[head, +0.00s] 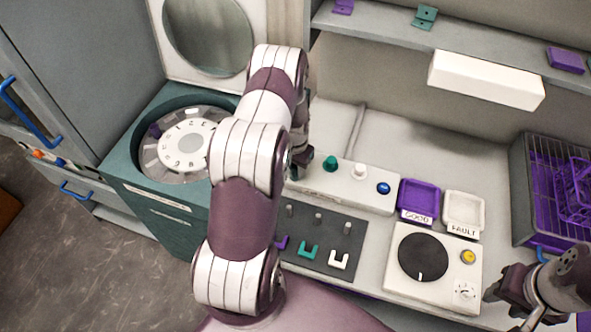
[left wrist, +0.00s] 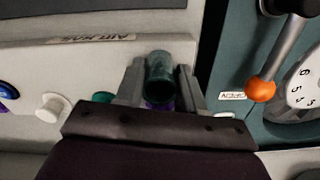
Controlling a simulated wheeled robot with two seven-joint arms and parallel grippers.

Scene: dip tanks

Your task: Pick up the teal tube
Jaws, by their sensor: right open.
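The teal tube (left wrist: 160,78) stands out between the two fingers of my left gripper (left wrist: 162,82) in the left wrist view. The fingers lie close along both its sides and appear shut on it. In the head view my left gripper (head: 300,157) is mostly hidden behind my arm, at the left end of the white button box (head: 350,190), and the tube cannot be made out clearly there. Something purple (left wrist: 160,105) shows below the tube in the left wrist view. My right gripper (head: 512,292) is open and empty at the lower right.
A teal round machine (head: 152,215) with a numbered dial and raised lid stands left. A dark mat (head: 345,235) with pegs, the purple GOOD tray (head: 419,202), white FAULT tray (head: 463,213) and a dial unit (head: 440,290) lie right. A shelf (head: 480,55) hangs above the bench.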

